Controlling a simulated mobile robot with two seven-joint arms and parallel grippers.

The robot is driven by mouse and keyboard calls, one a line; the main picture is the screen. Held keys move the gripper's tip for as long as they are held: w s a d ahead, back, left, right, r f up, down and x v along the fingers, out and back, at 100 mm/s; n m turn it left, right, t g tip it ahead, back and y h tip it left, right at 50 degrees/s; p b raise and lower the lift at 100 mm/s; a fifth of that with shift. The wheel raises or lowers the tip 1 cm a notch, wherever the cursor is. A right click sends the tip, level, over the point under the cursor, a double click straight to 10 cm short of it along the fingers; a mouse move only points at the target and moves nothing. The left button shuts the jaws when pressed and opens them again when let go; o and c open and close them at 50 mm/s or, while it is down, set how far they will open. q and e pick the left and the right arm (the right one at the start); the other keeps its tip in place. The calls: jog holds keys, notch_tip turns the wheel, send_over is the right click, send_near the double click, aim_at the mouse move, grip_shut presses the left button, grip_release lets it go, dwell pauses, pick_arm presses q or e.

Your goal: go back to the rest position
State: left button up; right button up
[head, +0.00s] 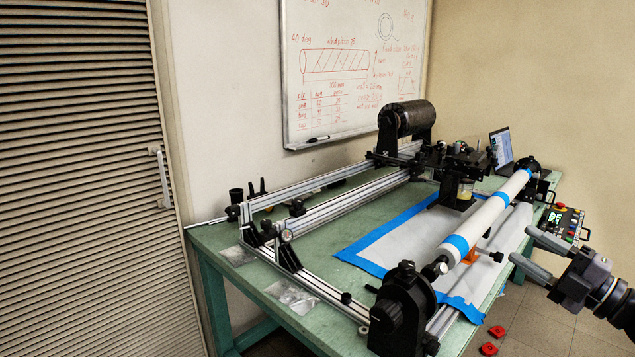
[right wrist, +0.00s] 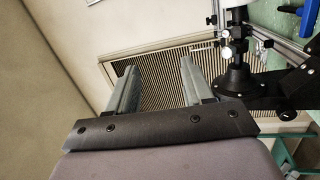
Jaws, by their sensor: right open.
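My right gripper (head: 533,254) is at the right edge of the head view, beside the front right side of the green table. Its two grey fingers are apart with nothing between them. In the right wrist view the same open gripper (right wrist: 155,85) points past the black headstock toward the slatted shutter. My left gripper is not in the head view. On the table, a winding machine holds a white tube (head: 487,222) with blue tape bands between its black headstock (head: 402,308) and the far end support. The fingers are apart from the tube.
The green table (head: 215,237) carries aluminium rails (head: 330,205), a dark spool (head: 407,118), a laptop (head: 502,147) and a control box (head: 562,222) at its right edge. Small red items (head: 489,348) lie low by the table's front right. Floor shows free to the right.

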jog(key=w+d+f+m+h, duration=0.1)
jog(key=d+f+m+h, duration=0.1)
jog(key=d+m+h, duration=0.6)
jog(key=w+d+f+m+h, duration=0.2)
jog(key=d+f+m+h, duration=0.1)
jog(key=d+m+h, duration=0.55)
notch_tip(320, 180, down, 4)
jog(key=s+a+g, duration=0.1)
jog(key=a+g, duration=0.1)
jog(key=a, duration=0.1)
jog(key=s+a+f+g+y, duration=0.15)
jog(key=s+a+f, duration=0.25)
jog(key=a+f, duration=0.45)
jog(key=s+a+f+y, duration=0.3)
jog(key=s+a+f, duration=0.1)
jog(key=a+f, duration=0.4)
jog(key=s+a+f+m+g+y, duration=0.1)
jog(key=s+a+f, duration=0.3)
jog(key=s+a, duration=0.5)
jog(key=s+a+f+m+g+y, duration=0.2)
jog(key=s+a+f, duration=0.3)
jog(key=s+a, duration=0.4)
jog(key=shift+s+a+f+m+p, duration=0.2)
jog(key=shift+s+m+p, duration=0.1)
jog(key=shift+m, duration=0.35)
